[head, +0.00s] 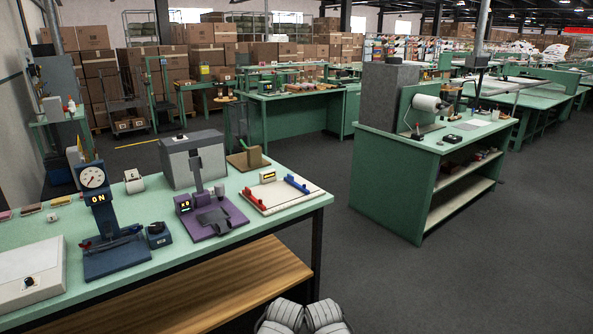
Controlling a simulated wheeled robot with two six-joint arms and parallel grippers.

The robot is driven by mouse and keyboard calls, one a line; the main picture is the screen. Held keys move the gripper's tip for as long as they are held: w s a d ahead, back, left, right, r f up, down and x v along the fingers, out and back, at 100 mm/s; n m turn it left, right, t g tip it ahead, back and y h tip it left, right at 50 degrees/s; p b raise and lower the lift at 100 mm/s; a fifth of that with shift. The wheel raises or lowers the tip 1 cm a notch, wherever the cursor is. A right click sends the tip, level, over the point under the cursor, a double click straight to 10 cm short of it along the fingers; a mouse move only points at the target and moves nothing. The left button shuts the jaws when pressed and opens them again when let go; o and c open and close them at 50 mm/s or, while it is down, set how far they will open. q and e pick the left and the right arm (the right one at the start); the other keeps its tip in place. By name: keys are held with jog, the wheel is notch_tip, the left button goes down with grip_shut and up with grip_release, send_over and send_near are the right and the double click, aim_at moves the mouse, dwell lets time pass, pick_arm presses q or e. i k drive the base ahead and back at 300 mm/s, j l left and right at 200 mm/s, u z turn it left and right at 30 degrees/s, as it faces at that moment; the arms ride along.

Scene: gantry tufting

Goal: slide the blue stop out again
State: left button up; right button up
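A white board (281,200) with a wooden edge lies near the right end of the green-topped bench. A blue stop (297,184), a low bar with raised ends, sits on its right part. A similar red stop (252,198) sits on its left part. A small yellow display (268,176) stands at the board's back; its reading is too small to tell. Neither gripper shows in the head view. Only grey rounded parts, apparently mine, show at the bottom edge, well in front of the bench and apart from the board.
A purple stand (211,218) is left of the board, with a blue dial gauge (96,205) farther left. A grey box (190,158) and a brown block with a green upright (248,160) stand behind. Open floor (370,285) lies right of the bench (160,262).

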aim_at(290, 179)
jog(key=i+l+z, duration=0.15)
jog(key=i, duration=0.85)
jog(key=i+l+z, duration=0.15)
jog(key=i, duration=0.85)
